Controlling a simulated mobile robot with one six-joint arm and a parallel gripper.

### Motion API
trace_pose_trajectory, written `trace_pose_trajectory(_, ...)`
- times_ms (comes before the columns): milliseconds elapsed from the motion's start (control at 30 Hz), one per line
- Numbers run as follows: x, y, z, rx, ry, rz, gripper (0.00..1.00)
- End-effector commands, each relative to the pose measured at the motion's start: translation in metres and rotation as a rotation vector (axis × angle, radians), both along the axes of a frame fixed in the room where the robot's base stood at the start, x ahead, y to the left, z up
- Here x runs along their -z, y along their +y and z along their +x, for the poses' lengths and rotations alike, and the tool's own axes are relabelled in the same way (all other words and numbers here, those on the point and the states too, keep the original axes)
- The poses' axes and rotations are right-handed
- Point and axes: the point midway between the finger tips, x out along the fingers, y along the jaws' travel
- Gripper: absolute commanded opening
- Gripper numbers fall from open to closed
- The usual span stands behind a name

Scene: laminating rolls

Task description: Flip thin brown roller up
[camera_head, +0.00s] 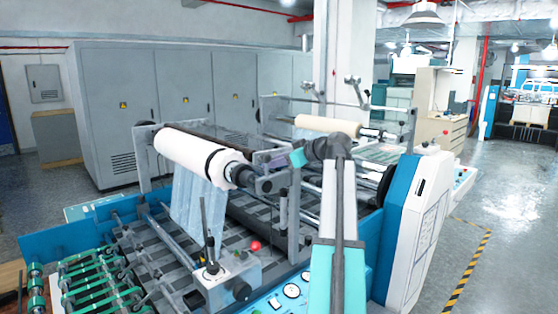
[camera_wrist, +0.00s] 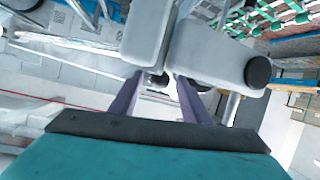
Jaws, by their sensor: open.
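A tan roller (camera_head: 328,124), the nearest match I see to the thin brown roller, lies level across the rear of the laminating machine.
A thick white roll (camera_head: 195,155) with a hanging film sheet (camera_head: 198,205) sits left of my gripper. A control box (camera_head: 225,282) with a red knob stands in front. A blue and white machine housing (camera_head: 415,225) is at right. Open floor (camera_head: 510,215) lies beyond it.

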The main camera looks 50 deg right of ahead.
Motion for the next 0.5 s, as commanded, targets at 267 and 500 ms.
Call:
trace_pose_trajectory(267,-0.0001,0.0003,0.0000,0.000,0.000,0.000,0.14)
trace_pose_trajectory(500,-0.0004,0.0006,0.0002,-0.001,0.000,0.000,0.00)
